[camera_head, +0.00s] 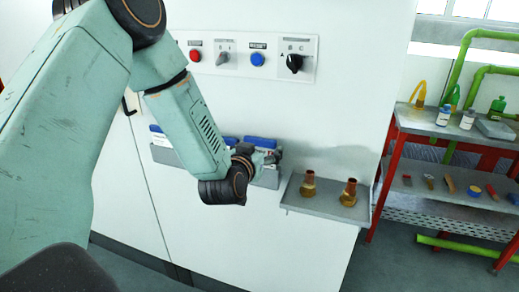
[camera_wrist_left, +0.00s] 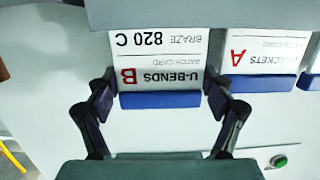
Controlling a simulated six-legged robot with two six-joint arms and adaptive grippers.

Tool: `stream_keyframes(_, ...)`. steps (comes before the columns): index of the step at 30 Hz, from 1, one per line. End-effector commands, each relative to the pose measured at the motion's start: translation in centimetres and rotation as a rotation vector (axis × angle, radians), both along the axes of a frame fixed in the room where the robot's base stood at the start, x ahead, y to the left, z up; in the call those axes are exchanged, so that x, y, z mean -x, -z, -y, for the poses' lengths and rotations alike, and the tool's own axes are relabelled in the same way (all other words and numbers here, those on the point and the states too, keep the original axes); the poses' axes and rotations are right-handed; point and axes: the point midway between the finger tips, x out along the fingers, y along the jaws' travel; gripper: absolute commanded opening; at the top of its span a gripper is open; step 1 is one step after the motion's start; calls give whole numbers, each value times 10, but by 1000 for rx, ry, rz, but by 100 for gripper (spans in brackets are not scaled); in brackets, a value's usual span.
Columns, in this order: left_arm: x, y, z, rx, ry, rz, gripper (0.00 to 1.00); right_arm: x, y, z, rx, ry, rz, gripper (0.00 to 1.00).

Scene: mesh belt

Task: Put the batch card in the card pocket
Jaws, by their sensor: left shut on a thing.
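My left gripper (camera_wrist_left: 160,98) has its two fingers on the sides of a white batch card (camera_wrist_left: 160,62) with a blue edge strip, marked B, U-BENDS, BRAZE 820 C. In the left wrist view the card's print is upside down, and its far end is hidden by the grey card pocket wall (camera_wrist_left: 200,14). It stands out further than the BRACKETS card (camera_wrist_left: 265,52), marked A, beside it. In the head view the left gripper (camera_head: 272,157) is at the right part of the grey pocket rack (camera_head: 166,157) on the white panel, partly hidden by my arm. My right gripper is not in view.
A control strip with red (camera_head: 195,55) and blue (camera_head: 257,58) buttons and knobs is above the pockets. A small shelf (camera_head: 325,204) with two brass-coloured pieces (camera_head: 308,184) juts out at right. A red-framed rack (camera_head: 400,150) with bottles stands further right.

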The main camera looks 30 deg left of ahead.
Motion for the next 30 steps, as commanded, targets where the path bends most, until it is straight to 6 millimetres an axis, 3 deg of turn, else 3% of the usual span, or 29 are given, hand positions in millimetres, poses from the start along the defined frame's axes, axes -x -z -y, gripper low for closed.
stream_keyframes(19,0,15,0,-1,0,0,50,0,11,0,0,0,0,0)
stream_keyframes(20,0,14,0,0,0,0,84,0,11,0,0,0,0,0)
stream_keyframes(26,0,14,0,0,0,0,100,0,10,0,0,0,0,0)
stream_keyframes(30,0,13,0,0,0,0,100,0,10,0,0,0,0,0)
